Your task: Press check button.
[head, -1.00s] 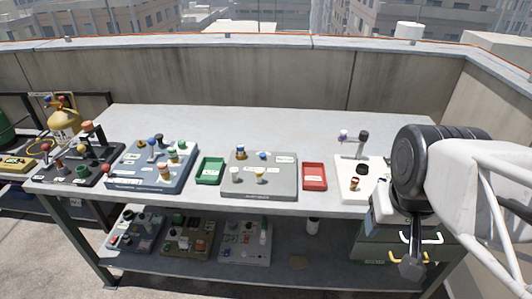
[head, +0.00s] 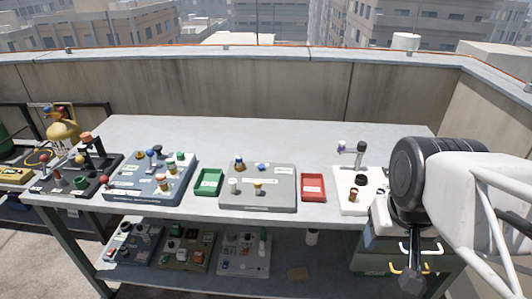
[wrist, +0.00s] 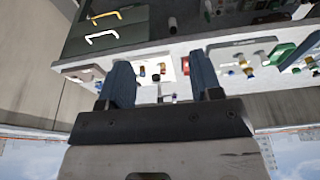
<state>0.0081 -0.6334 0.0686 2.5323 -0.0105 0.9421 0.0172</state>
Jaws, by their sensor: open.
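No label reading "check" is legible, so I cannot tell which control is the check button. The grey panel (head: 270,202) at the table's middle carries several small knobs or buttons, among them a blue one (head: 262,167) and a yellow one (head: 258,189). The white panel (head: 346,204) to its right has a black button (head: 360,180) and a tall dark post. A blue panel (head: 130,190) stands left of centre. My gripper (wrist: 160,62) is open and empty in the wrist view, its two fingers apart with the panels beyond. In the head view it hangs right of the white panel.
A green tray (head: 209,193) and a red tray (head: 313,197) flank the grey panel. A black panel (head: 55,187) stands at the far left. More panels sit on the lower shelf (head: 280,262). Drawers (head: 375,256) stand under my arm. The table's back half is clear.

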